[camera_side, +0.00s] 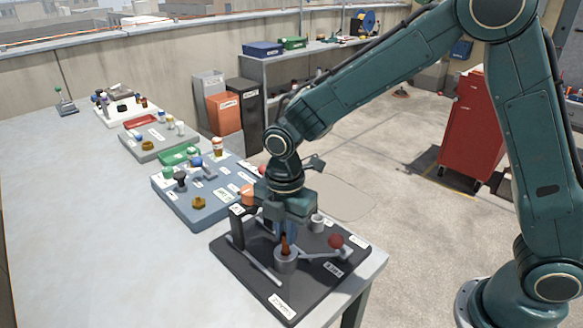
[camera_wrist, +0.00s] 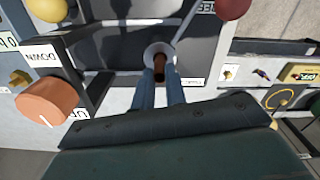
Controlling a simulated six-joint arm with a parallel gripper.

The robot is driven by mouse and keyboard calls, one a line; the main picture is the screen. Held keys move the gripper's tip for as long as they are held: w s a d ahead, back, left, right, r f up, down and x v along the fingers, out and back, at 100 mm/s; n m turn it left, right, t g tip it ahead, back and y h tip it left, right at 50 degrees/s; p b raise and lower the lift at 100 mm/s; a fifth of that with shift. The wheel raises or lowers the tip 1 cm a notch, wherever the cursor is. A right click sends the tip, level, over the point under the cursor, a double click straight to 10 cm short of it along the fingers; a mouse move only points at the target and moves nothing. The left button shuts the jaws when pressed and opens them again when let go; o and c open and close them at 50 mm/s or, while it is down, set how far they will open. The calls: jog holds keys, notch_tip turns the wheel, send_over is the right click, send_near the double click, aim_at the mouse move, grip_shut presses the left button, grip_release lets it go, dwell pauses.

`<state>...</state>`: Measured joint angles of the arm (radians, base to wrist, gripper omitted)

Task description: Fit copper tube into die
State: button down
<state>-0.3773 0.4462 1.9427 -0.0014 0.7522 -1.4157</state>
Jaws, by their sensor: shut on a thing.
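The copper tube (camera_side: 285,245) is a short brown-orange piece, held roughly upright. My gripper (camera_side: 287,229) is shut on it from above, and the blue-grey fingers also show in the wrist view (camera_wrist: 160,85). The die appears to be the grey round cup (camera_side: 286,263) on the dark base plate. In the wrist view the tube (camera_wrist: 158,69) lies between the fingertips, with its far end at the die's round mouth (camera_wrist: 157,49). How deep the tube sits in the die, if at all, cannot be told.
The dark plate (camera_side: 250,276) also carries a lever with a red ball (camera_side: 336,241), a dark upright block (camera_side: 237,227) and a small grey cup (camera_side: 317,222). A blue-grey board (camera_side: 187,213) with fittings lies behind. The left of the table is clear.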

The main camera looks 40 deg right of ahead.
jog(key=shift+f, duration=1.3)
dwell(0.9)
jog(key=c, duration=1.3)
grip_release()
jog(key=shift+c, duration=0.2)
jog(key=shift+r, duration=0.1)
notch_tip(320, 180, up, 14)
jog(key=shift+f, duration=0.2)
